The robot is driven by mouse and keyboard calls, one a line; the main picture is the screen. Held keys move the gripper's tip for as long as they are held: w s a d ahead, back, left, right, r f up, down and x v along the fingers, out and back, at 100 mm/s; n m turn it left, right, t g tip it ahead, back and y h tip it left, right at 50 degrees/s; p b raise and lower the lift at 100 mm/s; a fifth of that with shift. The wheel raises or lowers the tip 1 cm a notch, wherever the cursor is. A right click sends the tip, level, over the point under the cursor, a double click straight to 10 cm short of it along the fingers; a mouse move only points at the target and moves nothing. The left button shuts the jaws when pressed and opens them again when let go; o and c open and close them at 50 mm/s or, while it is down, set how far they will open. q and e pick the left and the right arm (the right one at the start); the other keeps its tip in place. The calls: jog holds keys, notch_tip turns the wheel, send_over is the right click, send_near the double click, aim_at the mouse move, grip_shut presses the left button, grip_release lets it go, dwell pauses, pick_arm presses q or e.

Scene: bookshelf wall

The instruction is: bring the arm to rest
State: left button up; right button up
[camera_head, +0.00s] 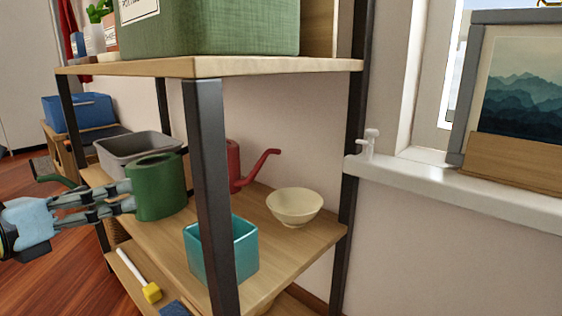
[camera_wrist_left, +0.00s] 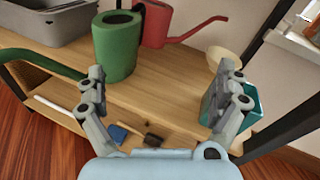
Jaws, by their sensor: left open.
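My left gripper (camera_head: 128,196) comes in from the left at the front of the middle shelf. In the wrist view its two fingers (camera_wrist_left: 162,72) are spread wide with nothing between them. A green watering can (camera_head: 157,187) stands upright on that shelf by the fingertips; it also shows beyond the left finger in the wrist view (camera_wrist_left: 117,48). From the head I cannot tell if finger and can touch. My right gripper is in neither view.
The middle shelf (camera_head: 280,247) also holds a grey bin (camera_head: 135,148), a red watering can (camera_head: 236,168), a cream bowl (camera_head: 295,206) and a teal box (camera_head: 243,252). A dark post (camera_head: 208,190) stands in front. The floor (camera_head: 65,275) at left is open.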

pick_arm(q)
jog(key=s+f+m+g+y+p, duration=0.45)
jog(key=s+f+m+p, duration=0.35)
jog(key=s+f+m, duration=0.8)
jog(key=s+f+m+g+y+p, duration=0.4)
jog(key=s+f+m+p, duration=0.6)
jog(key=s+m, duration=0.9)
jog(key=s+a+f+n+g+h+p, duration=0.1)
jog(key=s+a+g+p, duration=0.1)
jog(key=s+g+p, duration=0.4)
jog(key=s+p, duration=0.5)
jog(key=s, duration=0.7)
jog(key=shift+a+f+p, duration=0.2)
jog(key=shift+f+p, duration=0.1)
jog(key=shift+p, duration=0.1)
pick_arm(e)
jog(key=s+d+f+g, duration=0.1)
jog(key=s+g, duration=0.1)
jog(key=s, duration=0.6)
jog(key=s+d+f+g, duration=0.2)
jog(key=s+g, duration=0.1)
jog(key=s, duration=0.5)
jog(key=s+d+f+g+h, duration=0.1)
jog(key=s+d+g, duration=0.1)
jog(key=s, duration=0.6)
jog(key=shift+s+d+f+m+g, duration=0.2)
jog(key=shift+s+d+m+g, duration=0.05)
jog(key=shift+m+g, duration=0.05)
pick_arm(q)
jog(key=shift+g, duration=0.25)
